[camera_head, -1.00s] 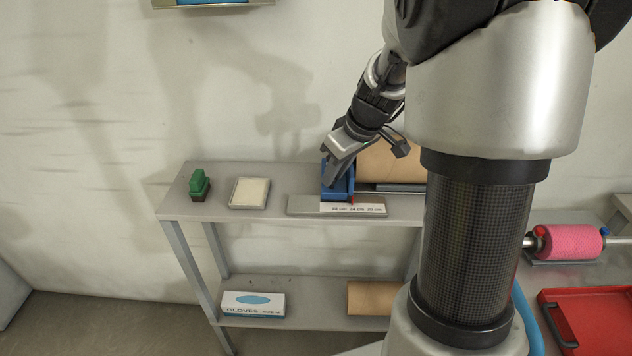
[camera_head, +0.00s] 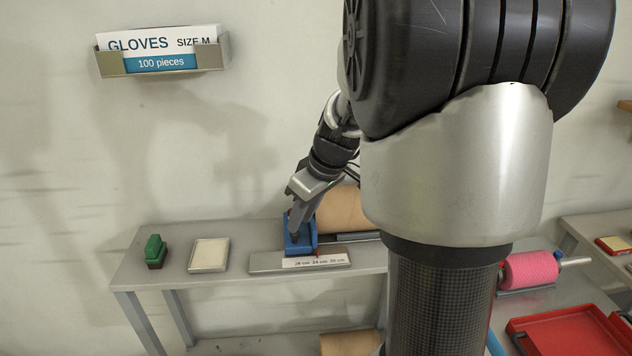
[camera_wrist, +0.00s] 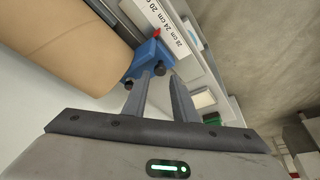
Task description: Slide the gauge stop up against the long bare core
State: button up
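The gauge stop is a blue block (camera_head: 300,246) on the shelf top, behind a grey scale plate (camera_head: 268,264) with a white printed label. The long bare core is a brown tube (camera_head: 340,212) lying just right of the stop. In the wrist view the end of the core (camera_wrist: 62,48) lies close beside the blue stop (camera_wrist: 150,54); I cannot tell whether they touch. A small red pointer shows at the stop's label side. My gripper (camera_wrist: 160,76) has its two fingers apart, with the tips at the stop. The head view shows my gripper (camera_head: 294,234) over the stop; contact is unclear.
A green-handled stamp (camera_head: 155,250) and a pale pad in a tray (camera_head: 209,254) stand left on the shelf. A pink roll (camera_head: 530,269) and a red tray (camera_head: 570,335) are at right. A glove box (camera_head: 160,52) hangs on the wall.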

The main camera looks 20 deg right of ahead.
jog(key=p+v, duration=0.1)
jog(key=v, duration=1.2)
jog(key=shift+r+p, duration=0.25)
jog(key=shift+p, duration=0.1)
jog(key=shift+s+d, duration=0.1)
jog(key=s+a+f+m+t+h, duration=0.1)
jog(key=s+a+m, duration=0.2)
jog(key=s+a, duration=0.4)
jog(key=s+a+f+m+t+h, duration=0.15)
jog(key=s+a, duration=0.25)
jog(key=s, duration=0.6)
notch_tip(320, 180, up, 13)
jog(key=p, duration=1.2)
jog(key=shift+w+m+g, duration=0.15)
jog(key=shift+m+g, duration=0.3)
jog(key=shift+a+y, duration=0.1)
jog(key=shift+y, duration=0.15)
